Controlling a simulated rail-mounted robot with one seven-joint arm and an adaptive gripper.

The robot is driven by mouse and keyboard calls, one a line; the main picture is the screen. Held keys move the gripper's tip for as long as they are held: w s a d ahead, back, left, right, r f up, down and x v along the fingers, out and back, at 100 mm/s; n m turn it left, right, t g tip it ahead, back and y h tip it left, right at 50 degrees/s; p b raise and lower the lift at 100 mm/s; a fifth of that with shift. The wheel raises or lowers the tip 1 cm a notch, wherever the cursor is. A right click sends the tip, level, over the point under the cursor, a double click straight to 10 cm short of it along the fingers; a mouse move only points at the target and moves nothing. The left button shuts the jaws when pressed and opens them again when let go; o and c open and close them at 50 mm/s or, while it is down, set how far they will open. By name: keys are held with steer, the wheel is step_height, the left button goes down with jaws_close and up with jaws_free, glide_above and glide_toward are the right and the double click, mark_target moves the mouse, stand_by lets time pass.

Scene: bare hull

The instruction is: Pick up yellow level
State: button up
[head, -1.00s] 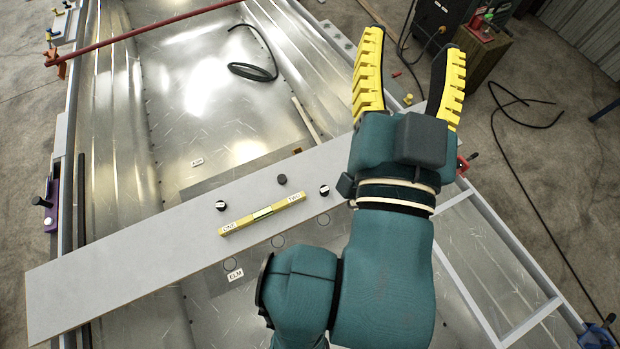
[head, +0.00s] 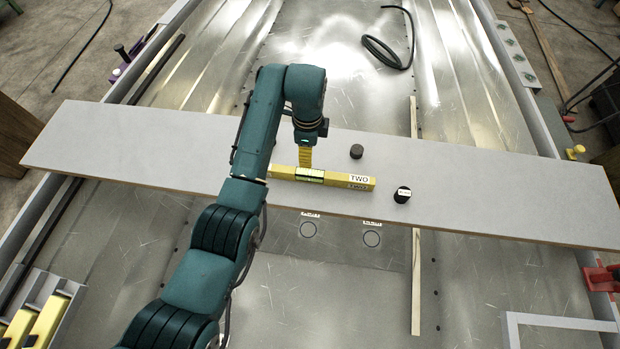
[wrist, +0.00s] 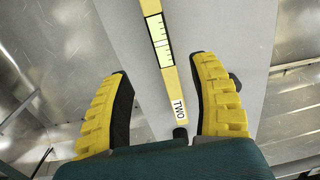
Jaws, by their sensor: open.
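The yellow level (head: 335,179) lies on the grey plank (head: 480,180). It has a pale green vial window in the middle and a "TWO" label at its right end. In the wrist view my gripper (wrist: 161,65) is open and empty. The level (wrist: 171,75) runs lengthwise between its spread yellow fingers, with the "TWO" end nearest the palm. I cannot tell how high the fingertips are above the plank.
A black cylinder (head: 356,151) stands behind the level, and another (head: 402,195) stands close to its right end. The plank spans the metal hull (head: 470,290). A black cable (head: 385,50) lies in the hull behind. The plank's right part is clear.

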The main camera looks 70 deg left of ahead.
mark_target(307, 177)
step_height(307, 177, down, 10)
steer(key=b, duration=0.3)
steer(key=shift+d+f, duration=0.1)
steer(key=shift+f, duration=0.1)
steer(key=f+b, duration=0.3)
steer(key=f, duration=0.2)
steer(key=shift+s+f, duration=0.1)
steer(key=shift+s, duration=0.1)
steer(key=shift+a, duration=0.2)
jaws_close()
